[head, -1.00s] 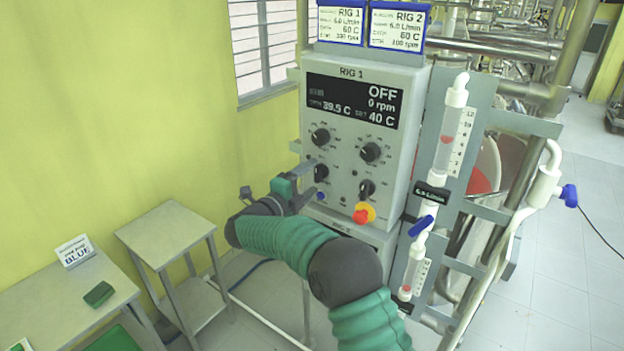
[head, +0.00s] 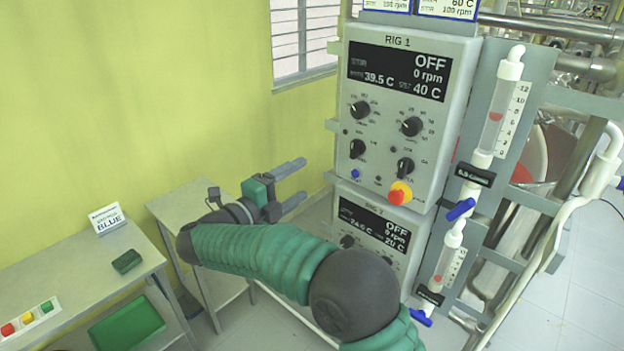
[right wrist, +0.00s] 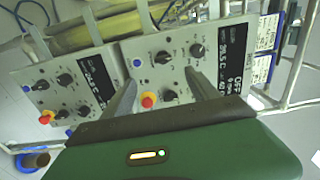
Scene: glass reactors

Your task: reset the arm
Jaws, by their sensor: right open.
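My right gripper (head: 297,184) is open and empty, left of the RIG 1 control box (head: 417,147) and apart from it. My green-sleeved right arm reaches it from the bottom of the head view. In the right wrist view the two fingers (right wrist: 162,90) stand wide apart, with the RIG 1 box (right wrist: 178,50) beyond them. The RIG 1 display (head: 399,71) reads OFF, 0 rpm, 39.5 C and 40 C. My left gripper is not in view.
The RIG 2 box (head: 345,228) is below RIG 1. Flow tubes (head: 494,115) and pipes stand to the right.

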